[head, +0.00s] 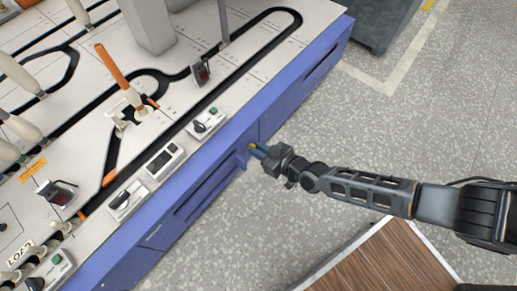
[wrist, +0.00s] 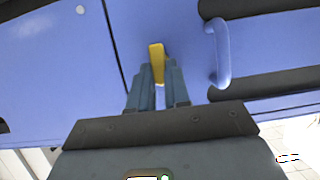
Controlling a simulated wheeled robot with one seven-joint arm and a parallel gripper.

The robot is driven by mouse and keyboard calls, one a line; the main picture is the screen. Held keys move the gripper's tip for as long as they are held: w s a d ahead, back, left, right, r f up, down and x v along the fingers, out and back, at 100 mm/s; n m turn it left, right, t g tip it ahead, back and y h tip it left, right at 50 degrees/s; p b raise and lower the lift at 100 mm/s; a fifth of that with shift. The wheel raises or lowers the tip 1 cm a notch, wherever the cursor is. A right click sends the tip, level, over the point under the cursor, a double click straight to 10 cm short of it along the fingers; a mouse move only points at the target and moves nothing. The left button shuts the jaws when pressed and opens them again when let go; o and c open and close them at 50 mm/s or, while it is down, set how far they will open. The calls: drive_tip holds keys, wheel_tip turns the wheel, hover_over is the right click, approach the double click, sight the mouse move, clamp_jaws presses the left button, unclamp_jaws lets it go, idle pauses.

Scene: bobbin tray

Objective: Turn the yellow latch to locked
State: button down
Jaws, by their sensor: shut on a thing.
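The yellow latch (wrist: 157,62) is on the blue front panel of the machine, seen in the wrist view between my fingertips. It stands nearly upright in that picture, with a slight tilt. My gripper (wrist: 158,85) is shut on the latch, one finger on each side. The latch's lower part is hidden between the fingers.
A blue handle (wrist: 220,54) sits just right of the latch in the wrist view. The machine's white top (head: 215,85) carries switch boxes, bobbins and black tracks. A wooden surface (head: 385,262) lies at the lower right. The grey floor (head: 400,130) beside the machine is mostly clear.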

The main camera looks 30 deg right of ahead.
drive_tip(key=shift+d, duration=0.1)
drive_tip(key=m+y, duration=0.2)
drive_tip(key=m, duration=0.1)
drive_tip(key=d+f+m+y, duration=0.1)
drive_tip(key=m+y, duration=0.1)
drive_tip(key=m, duration=0.2)
drive_tip(key=m+y, duration=0.2)
drive_tip(key=m, duration=0.2)
drive_tip(key=shift+w+d+f+y, duration=0.15)
drive_tip(key=shift+w+y, duration=0.1)
drive_tip(key=shift+y, duration=0.15)
drive_tip(key=shift+m+t, duration=0.3)
drive_tip(key=shift+m, duration=0.3)
drive_tip(key=shift+d, duration=0.1)
drive_tip(key=c, duration=1.1)
unclamp_jaws()
drive_tip(key=shift+f+p+v, duration=0.2)
drive_tip(key=shift+p+v, duration=0.25)
drive_tip(key=shift+v, duration=3.4)
